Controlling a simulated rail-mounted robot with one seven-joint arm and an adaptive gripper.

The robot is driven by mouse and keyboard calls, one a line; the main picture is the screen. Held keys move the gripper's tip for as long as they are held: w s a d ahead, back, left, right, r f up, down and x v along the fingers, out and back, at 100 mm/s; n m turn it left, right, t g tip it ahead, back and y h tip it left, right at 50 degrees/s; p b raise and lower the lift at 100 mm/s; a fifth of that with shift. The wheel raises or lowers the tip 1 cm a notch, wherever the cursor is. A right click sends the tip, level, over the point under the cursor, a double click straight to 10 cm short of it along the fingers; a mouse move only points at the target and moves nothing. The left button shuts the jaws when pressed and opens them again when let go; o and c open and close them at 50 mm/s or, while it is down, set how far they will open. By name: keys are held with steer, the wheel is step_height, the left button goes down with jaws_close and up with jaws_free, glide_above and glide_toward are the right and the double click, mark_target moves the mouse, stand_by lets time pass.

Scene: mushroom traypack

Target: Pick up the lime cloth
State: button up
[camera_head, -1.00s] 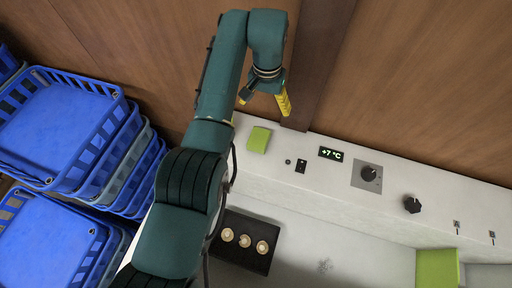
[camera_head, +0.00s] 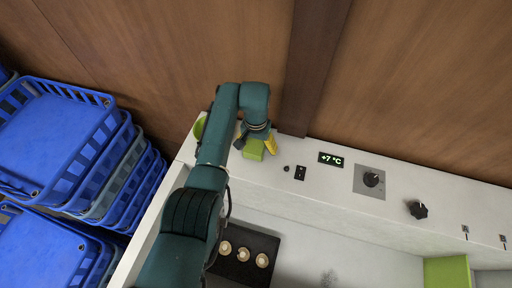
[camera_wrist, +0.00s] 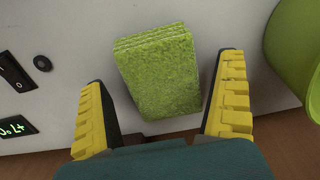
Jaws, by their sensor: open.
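The lime cloth (camera_wrist: 160,75) is a folded, textured green block on the white ledge. In the wrist view it lies ahead of and between the two yellow fingers of my gripper (camera_wrist: 166,115), which are apart and empty. The near part of the cloth reaches between the fingertips, with a gap on both sides. In the head view my gripper (camera_head: 256,142) is low at the ledge and the cloth (camera_head: 253,149) shows just under it, partly hidden by the gripper. I cannot tell the exact height of the fingers above the ledge.
A green rounded container (camera_wrist: 296,50) stands close to the right finger in the wrist view. On the ledge are a switch (camera_head: 300,173), a temperature display (camera_head: 330,159) and knobs (camera_head: 372,179). A black tray (camera_head: 227,266) holds mushrooms. Blue crates (camera_head: 60,140) are stacked at left.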

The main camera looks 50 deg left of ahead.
mark_target(256, 144)
steer(key=shift+w+f, duration=0.15)
steer(key=c, duration=1.2)
steer(key=shift+o, duration=0.2)
step_height(256, 144, up, 10)
steer(key=p, duration=0.3)
